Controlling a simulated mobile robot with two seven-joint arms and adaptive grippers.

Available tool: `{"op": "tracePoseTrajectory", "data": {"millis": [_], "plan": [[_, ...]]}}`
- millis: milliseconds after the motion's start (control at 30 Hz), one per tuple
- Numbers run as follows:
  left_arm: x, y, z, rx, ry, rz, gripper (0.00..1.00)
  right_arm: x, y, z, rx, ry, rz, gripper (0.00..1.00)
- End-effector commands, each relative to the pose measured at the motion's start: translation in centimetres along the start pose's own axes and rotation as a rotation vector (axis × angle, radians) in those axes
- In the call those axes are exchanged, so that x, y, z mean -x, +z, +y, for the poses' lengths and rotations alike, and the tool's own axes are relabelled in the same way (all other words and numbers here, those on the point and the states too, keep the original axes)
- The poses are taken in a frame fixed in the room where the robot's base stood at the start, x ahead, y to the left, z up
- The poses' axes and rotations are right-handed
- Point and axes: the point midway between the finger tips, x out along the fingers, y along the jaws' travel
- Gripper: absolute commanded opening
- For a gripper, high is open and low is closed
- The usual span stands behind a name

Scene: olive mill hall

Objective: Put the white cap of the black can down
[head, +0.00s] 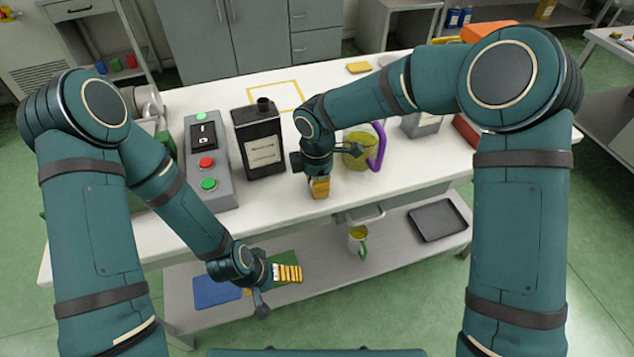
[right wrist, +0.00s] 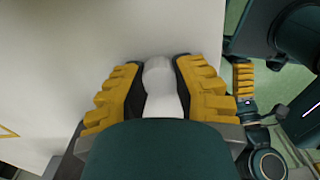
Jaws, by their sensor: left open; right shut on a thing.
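The black can (head: 257,146) stands upright on the white table (head: 265,200) in the head view, with a pale label on its front and a bare dark neck on top. My right gripper (head: 319,187) is just right of the can, pointing down low over the tabletop. The right wrist view shows it shut on the white cap (right wrist: 162,88), held between the yellow finger pads. I cannot tell whether the cap touches the table. My left gripper (head: 284,275) is open and empty, in front of the table's near edge, clear of the can.
A control box (head: 208,160) with buttons stands left of the can. A jug (head: 365,146) with a purple handle is close behind the right gripper. A yellow outlined square (head: 284,83) lies behind the can. The front tabletop is clear. A mug (head: 357,239) and black tray (head: 437,220) sit below.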

Motion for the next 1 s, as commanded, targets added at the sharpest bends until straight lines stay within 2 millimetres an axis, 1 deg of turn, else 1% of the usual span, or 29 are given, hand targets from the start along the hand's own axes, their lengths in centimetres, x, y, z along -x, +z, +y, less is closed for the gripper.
{"op": "tracePoseTrajectory", "data": {"millis": [67,100,133,167,433,567,667,1000], "plan": [[-0.2,0.0,-0.1,0.000,0.000,0.001,1.00,-0.3,0.0,0.0,0.000,-0.001,0.000,0.00],[-0.2,0.0,-0.1,0.000,0.000,0.001,1.00,-0.3,0.0,0.0,0.000,-0.001,0.000,0.36],[-0.1,0.0,-0.1,0.000,0.000,0.001,1.00,-0.3,0.0,0.0,0.000,-0.001,0.000,0.46],[-0.1,0.0,-0.1,0.000,0.000,0.001,1.00,-0.3,0.0,0.0,0.000,-0.001,0.000,0.52],[-0.1,0.0,0.0,0.000,0.000,0.001,1.00,-0.2,0.0,0.0,0.000,0.000,0.000,0.52],[0.2,0.0,0.1,0.000,0.000,0.000,1.00,0.5,0.0,0.0,0.000,0.002,0.000,0.52],[0.5,0.0,0.2,0.000,0.000,-0.002,1.00,1.8,0.0,0.1,0.000,0.003,-0.001,0.52],[2.0,0.2,0.8,0.002,0.001,-0.009,1.00,8.7,0.0,0.1,-0.001,0.003,0.000,0.52]]}}
